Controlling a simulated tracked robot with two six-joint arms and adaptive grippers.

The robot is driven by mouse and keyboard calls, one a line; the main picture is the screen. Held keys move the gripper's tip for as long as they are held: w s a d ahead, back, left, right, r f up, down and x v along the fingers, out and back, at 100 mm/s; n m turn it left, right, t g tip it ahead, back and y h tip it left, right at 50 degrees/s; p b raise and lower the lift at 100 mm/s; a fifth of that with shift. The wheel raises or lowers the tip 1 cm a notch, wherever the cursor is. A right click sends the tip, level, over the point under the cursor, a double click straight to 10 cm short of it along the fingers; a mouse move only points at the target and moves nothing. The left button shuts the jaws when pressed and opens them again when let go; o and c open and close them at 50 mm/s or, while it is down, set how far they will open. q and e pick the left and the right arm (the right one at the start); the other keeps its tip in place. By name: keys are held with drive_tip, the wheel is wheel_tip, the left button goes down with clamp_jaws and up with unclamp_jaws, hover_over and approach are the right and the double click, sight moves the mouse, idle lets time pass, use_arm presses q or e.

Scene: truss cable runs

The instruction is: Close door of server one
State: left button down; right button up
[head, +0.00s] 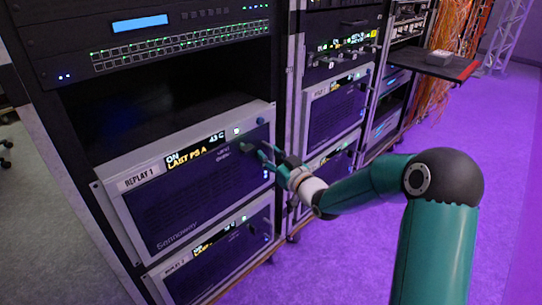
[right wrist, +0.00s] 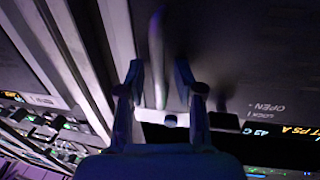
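The server labelled REPLAY 1 (head: 190,205), which I take as server one, has a dark front door with a lit display (head: 197,157) reading ON. I cannot tell whether its door is fully flush. My right gripper (head: 268,153) is at the right side of this front. In the right wrist view its two fingers (right wrist: 160,80) stand apart, with a pale curved handle-like bar (right wrist: 157,45) between or just beyond them; contact is unclear. A dark knob (right wrist: 226,92) sits beside them near LOCK and OPEN lettering. My left gripper is not in view.
A second server, REPLAY 2 (head: 215,260), sits directly below. Above is a dark empty bay (head: 150,110) and a network switch (head: 180,50). More racks (head: 335,105) stand close on the right, with a pull-out shelf (head: 432,66). The purple-lit floor (head: 330,250) is open in front.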

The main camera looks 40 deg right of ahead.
drive_tip(key=shift+s, duration=0.1)
drive_tip(key=s, duration=1.2)
drive_tip(key=shift+a, duration=0.2)
drive_tip(key=shift+w+f, duration=0.1)
